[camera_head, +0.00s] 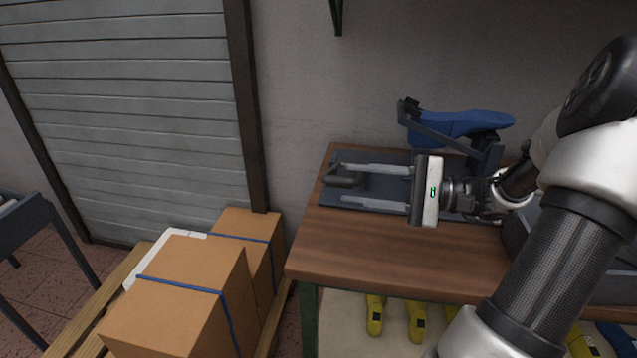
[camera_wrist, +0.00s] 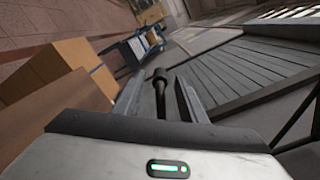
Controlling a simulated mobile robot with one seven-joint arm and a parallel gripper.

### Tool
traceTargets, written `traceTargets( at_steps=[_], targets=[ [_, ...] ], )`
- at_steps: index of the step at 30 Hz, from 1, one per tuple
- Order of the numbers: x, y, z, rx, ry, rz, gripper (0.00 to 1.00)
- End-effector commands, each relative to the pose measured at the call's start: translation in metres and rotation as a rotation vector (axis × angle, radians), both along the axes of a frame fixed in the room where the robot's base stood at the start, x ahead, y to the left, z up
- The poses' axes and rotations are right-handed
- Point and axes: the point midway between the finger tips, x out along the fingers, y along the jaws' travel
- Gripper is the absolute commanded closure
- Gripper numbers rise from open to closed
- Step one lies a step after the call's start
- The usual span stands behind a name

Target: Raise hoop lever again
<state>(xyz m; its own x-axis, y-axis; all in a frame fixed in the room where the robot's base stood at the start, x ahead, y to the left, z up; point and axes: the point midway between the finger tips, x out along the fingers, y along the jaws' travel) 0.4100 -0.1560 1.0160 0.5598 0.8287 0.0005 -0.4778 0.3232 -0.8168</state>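My gripper (camera_head: 340,183) reaches left low over a dark plate on the workbench, its two pale fingers spread wide apart. A dark lever with a rounded end (camera_head: 346,181) lies low between the fingers near their tips; I take it to be the hoop lever. In the wrist view the dark lever (camera_wrist: 160,92) shows between the open fingers (camera_wrist: 159,78), with a gap at its left side; contact on the right cannot be told. A blue shoe last (camera_head: 462,124) sits behind my gripper on a dark stand with a slanting bar (camera_head: 440,137). My wrist hides part of the stand's foot.
The wooden workbench (camera_head: 360,250) has clear room in front of my gripper. A dark box edge (camera_head: 515,238) is at right, partly behind my arm. Strapped cardboard boxes (camera_head: 175,290) stand left of the bench. Yellow lasts (camera_head: 416,318) are on a shelf below.

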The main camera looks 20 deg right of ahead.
Motion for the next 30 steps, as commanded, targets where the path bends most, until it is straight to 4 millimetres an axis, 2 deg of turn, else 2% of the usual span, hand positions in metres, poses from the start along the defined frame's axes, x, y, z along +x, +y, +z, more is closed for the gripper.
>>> traceTargets(
  at_steps=[3, 10, 16, 24, 26, 30],
  targets=[
    [0.014, 0.023, -0.002, 0.001, 0.000, 0.004, 0.62],
    [0.036, 0.054, -0.001, 0.000, 0.000, 0.002, 0.62],
    [0.045, 0.066, 0.000, 0.000, 0.000, 0.000, 0.62],
    [0.046, 0.067, 0.000, 0.000, 0.000, 0.000, 0.62],
    [0.046, 0.067, 0.000, 0.000, 0.000, 0.000, 0.69],
    [0.045, 0.067, 0.000, 0.000, 0.000, 0.000, 0.93]
  ],
)
